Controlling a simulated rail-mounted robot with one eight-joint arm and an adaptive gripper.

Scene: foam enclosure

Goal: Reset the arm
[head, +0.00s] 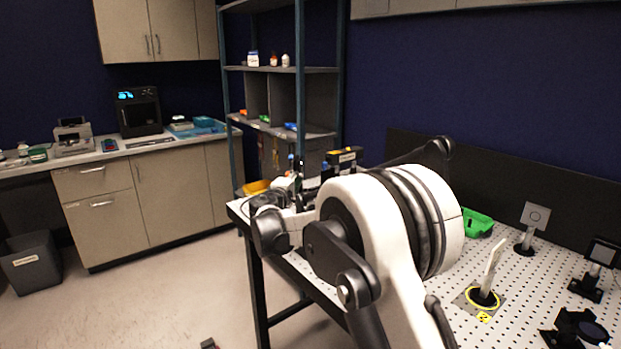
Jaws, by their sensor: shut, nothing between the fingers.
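My own white and black arm fills the middle of the head view. Its large round joint stands in front of the near left part of the perforated table (535,262). A smaller white and black joint of mine hangs at the table's left edge. I cannot make out the gripper's fingers, which may be hidden behind the arm's own links.
On the table, a green bin (477,222), a tilted white plate on a yellow-ringed base (484,298), a square-headed post (534,222) and dark mounts (578,328) stand right of my arm. A shelf rack (290,130) stands behind. Open floor (180,295) lies left.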

